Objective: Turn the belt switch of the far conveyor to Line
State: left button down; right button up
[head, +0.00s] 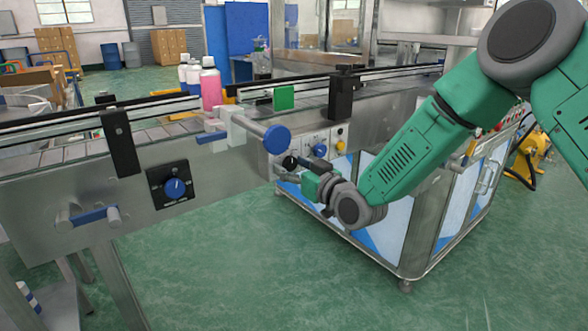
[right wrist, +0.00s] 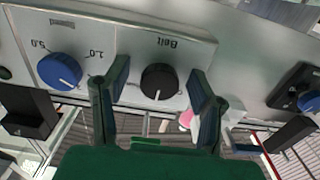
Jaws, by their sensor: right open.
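The belt switch (right wrist: 158,82) is a round black knob with a white pointer mark, on a pale panel labelled "Belt", upside down in the right wrist view. In the head view the black knob (head: 289,162) sits at the left of the far conveyor's control panel. My right gripper (head: 301,172) is in front of that panel, with its fingers toward the knob. In the right wrist view its open fingers (right wrist: 159,70) stand on either side of the knob; I cannot tell whether they touch it. My left gripper is out of view.
A blue dial (right wrist: 60,71) sits beside the belt knob. The near conveyor has its own blue knob (head: 174,188) on a black plate. A blue round-ended part (head: 277,139) sticks out above the gripper. Bottles (head: 210,85) stand behind the conveyor.

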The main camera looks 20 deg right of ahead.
jog(key=v, duration=1.2)
jog(key=shift+f, duration=0.15)
jog(key=s+f+m+g+h+p, duration=0.15)
jog(key=s+f+g, duration=0.25)
jog(key=s+f, duration=0.4)
jog(key=s+f+g+h+p, duration=0.25)
jog(key=s+f+g, duration=0.2)
jog(key=f, duration=0.55)
jog(key=s+d+f+m+g+h+p, duration=0.1)
jog(key=s+d+f+g+p, duration=0.1)
jog(key=s, duration=0.9)
jog(key=s+d+f+m+g+h+p, duration=0.1)
jog(key=s+f+g, duration=0.4)
jog(key=s, duration=0.7)
jog(key=shift+d+f+g+p, duration=0.25)
jog(key=shift+d+g+p, duration=0.2)
jog(key=shift+d, duration=0.15)
jog(key=shift+s, duration=0.1)
